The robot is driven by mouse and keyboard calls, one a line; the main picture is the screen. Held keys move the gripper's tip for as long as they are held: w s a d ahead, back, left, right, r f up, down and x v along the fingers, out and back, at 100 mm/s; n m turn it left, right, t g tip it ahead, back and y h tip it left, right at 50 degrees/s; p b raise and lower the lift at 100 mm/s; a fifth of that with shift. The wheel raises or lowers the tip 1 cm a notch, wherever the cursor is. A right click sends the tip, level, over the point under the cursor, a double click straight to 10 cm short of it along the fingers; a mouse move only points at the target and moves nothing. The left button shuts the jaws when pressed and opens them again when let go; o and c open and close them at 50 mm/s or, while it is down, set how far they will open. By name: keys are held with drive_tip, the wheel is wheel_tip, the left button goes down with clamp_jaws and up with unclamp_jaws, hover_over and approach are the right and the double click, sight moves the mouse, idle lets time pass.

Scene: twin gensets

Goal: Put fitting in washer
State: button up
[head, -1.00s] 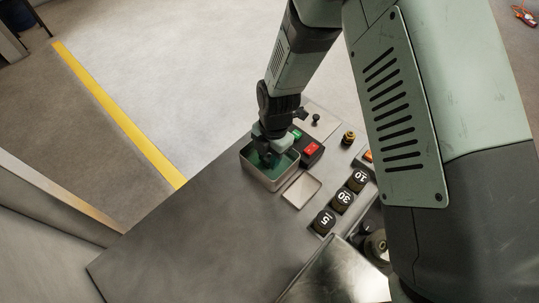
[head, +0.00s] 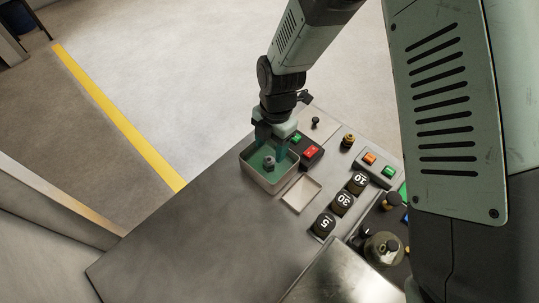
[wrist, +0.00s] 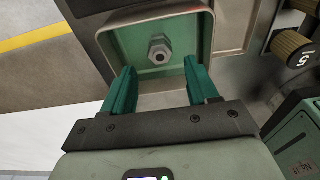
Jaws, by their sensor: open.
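The washer (head: 276,190) is a square, light-rimmed metal box with a green inside, on the grey bench top. It also shows in the wrist view (wrist: 125,46). The fitting (head: 268,162) is a small grey metal piece with a hex body. It stands on the green floor inside the washer, near the middle, and its hex and round hole show in the wrist view (wrist: 159,48). My gripper (head: 269,150) has teal fingers and hangs above the washer. In the wrist view its fingers (wrist: 159,70) are spread wide with nothing between them, apart from the fitting.
Beside the washer is a black box with green and red buttons (head: 311,152). A shallow square tray (head: 301,194) lies to its right. The bench to the left (head: 190,240) is clear.

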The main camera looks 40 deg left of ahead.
wheel_tip(320, 180, up, 6)
drive_tip(key=shift+w, duration=0.4)
drive_tip(key=w+d+r+m+t, duration=0.2)
drive_tip(key=w+d+r+m, duration=0.3)
drive_tip(key=d+r+m, duration=0.5)
drive_tip(key=w+d+r+m+t, duration=0.2)
drive_tip(key=w+d+r+m, duration=0.2)
drive_tip(key=d+r+m, duration=0.55)
drive_tip(key=s+d+r+m+t, duration=0.1)
drive_tip(key=s+d+r+m, duration=0.4)
drive_tip(key=d+m, duration=0.3)
drive_tip(key=s+d+r+m+t, duration=0.2)
drive_tip(key=s+d+r+m, duration=0.3)
drive_tip(key=d+m, duration=0.3)
drive_tip(key=s+d, duration=0.1)
drive_tip(key=d, duration=0.2)
drive_tip(key=shift+s+d+r, duration=0.2)
drive_tip(key=shift+d, duration=0.1)
